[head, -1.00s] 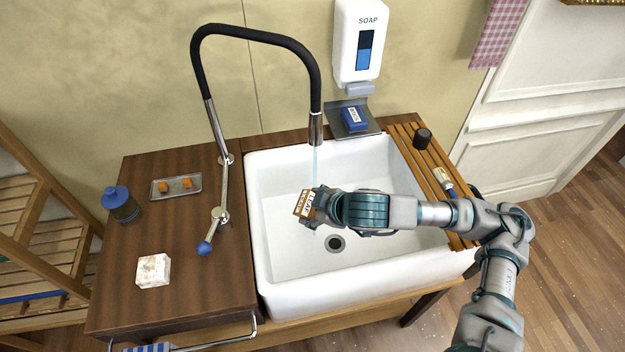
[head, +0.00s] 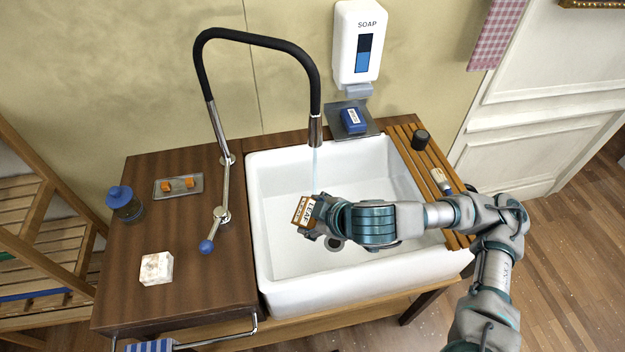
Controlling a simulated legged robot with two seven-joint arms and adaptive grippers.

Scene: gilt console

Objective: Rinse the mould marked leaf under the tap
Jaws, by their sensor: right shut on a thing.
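The mould marked leaf (head: 302,211) is a small brown and orange block with a white label reading LEAF. My right gripper (head: 315,213) is shut on it and holds it over the white sink basin (head: 285,270), left of the drain. The tap (head: 315,130) has a black arched hose and a metal spout. A thin stream of water (head: 315,170) falls from the spout to about where the mould and gripper meet. Whether it strikes the mould itself is hard to tell. The tap lever (head: 207,246) has a blue knob. My left gripper is not in view.
A soap dispenser (head: 358,45) hangs above a shelf with a blue block (head: 353,120). The left counter bears a blue-capped bottle (head: 124,203), a metal tray (head: 158,190) and a whitish block (head: 156,268).

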